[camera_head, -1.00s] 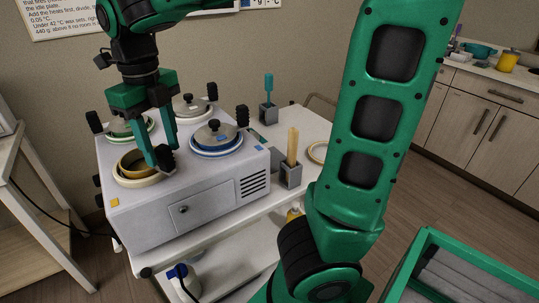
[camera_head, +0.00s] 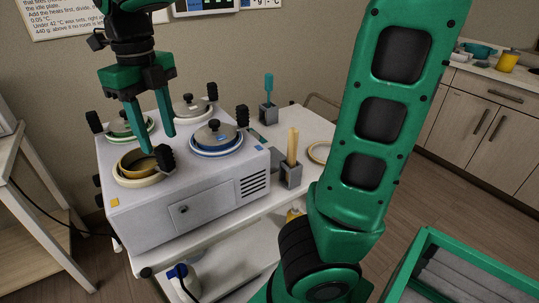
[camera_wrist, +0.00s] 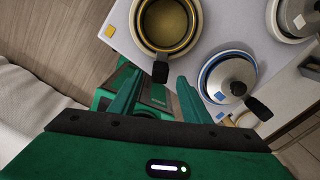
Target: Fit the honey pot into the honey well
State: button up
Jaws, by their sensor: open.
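The honey pot (camera_head: 139,162) is an amber-yellow open pot with a dark handle (camera_head: 165,158). It sits in the front left well of the white warmer (camera_head: 205,210), inside a cream ring (camera_head: 122,181). In the wrist view the pot (camera_wrist: 166,24) lies inside the ring, its handle (camera_wrist: 160,71) pointing down the picture. I cannot tell whether it is fully seated. My gripper (camera_head: 159,146) is open and empty, its fingers above and behind the pot near the handle. In the wrist view the gripper (camera_wrist: 158,95) shows no object between its fingers.
A lidded blue-rimmed pot (camera_head: 216,139) stands to the right on the warmer. Another lidded pot (camera_head: 190,106) and a green-rimmed pot (camera_head: 127,127) stand behind. Grey holders with a blue spatula (camera_head: 269,84) and wooden sticks (camera_head: 292,145) stand on the cart's right side.

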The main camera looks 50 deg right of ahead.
jog(key=shift+r, duration=1.8)
jog(key=shift+r, duration=0.1)
notch_tip(320, 180, up, 7)
dwell(0.5)
